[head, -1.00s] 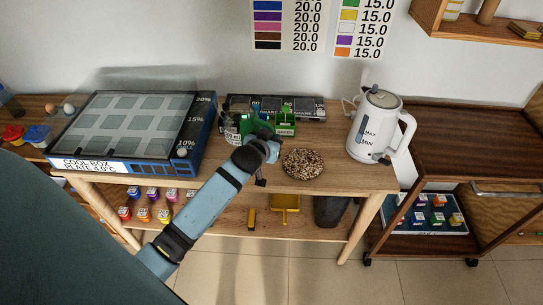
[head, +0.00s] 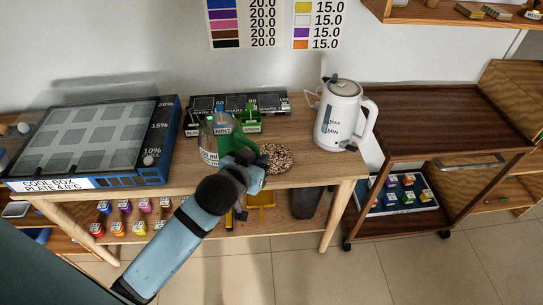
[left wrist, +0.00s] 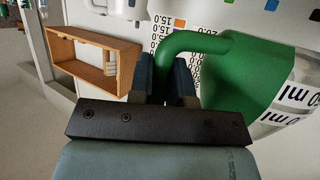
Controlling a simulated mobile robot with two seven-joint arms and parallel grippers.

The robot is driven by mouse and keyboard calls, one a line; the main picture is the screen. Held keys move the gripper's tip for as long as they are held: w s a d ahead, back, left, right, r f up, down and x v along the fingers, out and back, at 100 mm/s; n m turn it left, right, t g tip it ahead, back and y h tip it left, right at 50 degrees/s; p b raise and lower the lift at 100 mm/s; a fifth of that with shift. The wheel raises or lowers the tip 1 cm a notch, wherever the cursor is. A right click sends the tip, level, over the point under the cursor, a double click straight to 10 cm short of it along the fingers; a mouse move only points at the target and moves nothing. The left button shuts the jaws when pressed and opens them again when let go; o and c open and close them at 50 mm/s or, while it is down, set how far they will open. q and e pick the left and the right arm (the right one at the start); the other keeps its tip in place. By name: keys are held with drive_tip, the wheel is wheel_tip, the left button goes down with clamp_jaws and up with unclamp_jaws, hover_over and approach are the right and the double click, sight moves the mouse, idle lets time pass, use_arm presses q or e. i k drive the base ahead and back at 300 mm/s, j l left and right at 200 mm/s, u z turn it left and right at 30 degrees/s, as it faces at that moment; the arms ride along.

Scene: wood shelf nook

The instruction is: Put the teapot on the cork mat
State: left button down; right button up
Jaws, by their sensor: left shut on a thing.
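The teapot has a clear glass body with volume markings (head: 208,153) and a green lid-and-handle part (head: 236,143). In the left wrist view its green part (left wrist: 235,75) fills the upper right, with the glass at the right edge. My left gripper (head: 253,172) is shut on the green handle, which passes between the fingers (left wrist: 167,80) in the left wrist view. The round speckled cork mat (head: 278,158) lies on the table just right of the teapot, partly hidden by my gripper. The teapot's base is partly hidden. My right gripper is not in view.
A white kettle (head: 342,118) stands right of the mat. A cool box plate (head: 165,135) is at the left. Bare table lies between mat and kettle.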

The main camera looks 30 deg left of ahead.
sight(274, 157)
drive_tip(key=i+l+u, duration=0.4)
drive_tip(key=l+u, duration=0.15)
drive_tip(key=l, duration=0.15)
drive_tip(key=i+l+u, duration=0.1)
drive_tip(key=l+u, duration=0.15)
drive_tip(key=i+l+u, duration=0.1)
drive_tip(key=l+u, duration=0.2)
drive_tip(key=l, duration=0.25)
